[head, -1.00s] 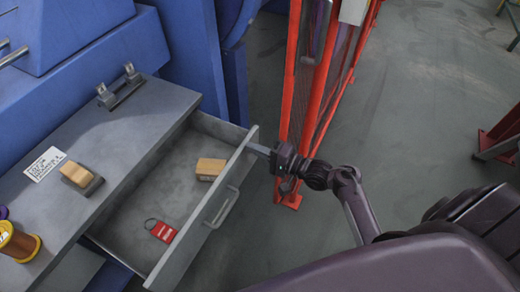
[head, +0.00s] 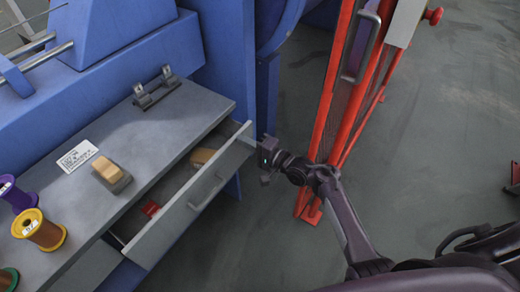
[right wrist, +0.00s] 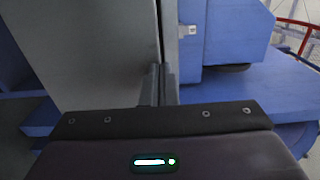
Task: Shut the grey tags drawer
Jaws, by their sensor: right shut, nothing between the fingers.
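The grey drawer (head: 190,205) sits under the grey bench top and is partly open, with a narrow gap showing behind its front. A red tag (head: 150,208) and a tan block (head: 203,157) lie inside, both partly hidden. My right gripper (head: 250,141) is at the far right end of the drawer front, shut and empty, its tips appearing to touch the panel. In the right wrist view the shut fingers (right wrist: 158,85) reach up against the grey drawer front (right wrist: 100,60). The drawer handle (head: 207,192) is free. My left gripper is out of view.
The bench top (head: 185,110) carries a tan-and-grey block (head: 111,174), a white label (head: 77,156), a metal bracket (head: 156,88) and thread spools (head: 43,231). A red frame (head: 335,110) stands just right of my right gripper. Open floor lies in front.

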